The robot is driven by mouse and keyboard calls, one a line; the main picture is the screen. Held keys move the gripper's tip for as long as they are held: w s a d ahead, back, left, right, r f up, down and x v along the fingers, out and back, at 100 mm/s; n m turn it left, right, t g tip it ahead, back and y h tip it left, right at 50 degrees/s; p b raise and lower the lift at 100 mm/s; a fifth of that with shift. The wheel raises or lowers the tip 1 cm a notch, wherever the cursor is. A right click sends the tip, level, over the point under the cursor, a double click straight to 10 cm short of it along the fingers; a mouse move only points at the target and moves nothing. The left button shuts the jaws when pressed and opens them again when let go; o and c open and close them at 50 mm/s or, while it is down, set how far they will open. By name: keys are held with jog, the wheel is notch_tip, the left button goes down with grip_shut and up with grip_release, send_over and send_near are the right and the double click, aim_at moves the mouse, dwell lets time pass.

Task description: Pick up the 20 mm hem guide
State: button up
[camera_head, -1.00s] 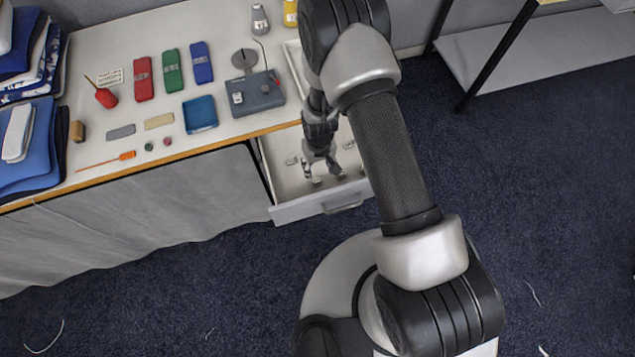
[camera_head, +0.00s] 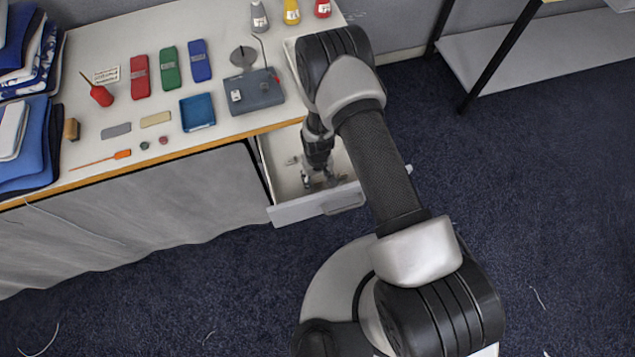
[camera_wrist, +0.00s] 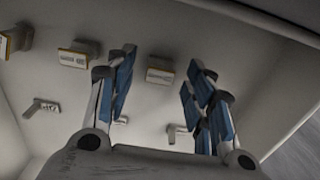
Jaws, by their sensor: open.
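The open drawer (camera_head: 283,214) under the table holds several small metal pieces. In the wrist view one labelled piece (camera_wrist: 160,75) with a yellowish edge lies between my gripper's fingertips, on the drawer floor. A similar piece (camera_wrist: 73,57) lies left of the fingers, and another (camera_wrist: 10,42) is cut off at the left edge. An angled metal piece (camera_wrist: 42,106) with dark marking lies lower left. The labels are too small to read, so I cannot tell which is the 20 mm hem guide. My gripper (camera_wrist: 158,72) is open and empty; it also shows inside the drawer (camera_head: 320,180).
The drawer walls are close around my gripper. On the table stand a grey box (camera_head: 256,92), a blue tray (camera_head: 198,113) and red (camera_head: 140,77), green (camera_head: 170,69) and blue (camera_head: 200,61) cases. Folded cloth (camera_head: 35,140) lies at the left.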

jog(key=shift+c, duration=0.4)
grip_shut()
jog(key=shift+r, duration=0.1)
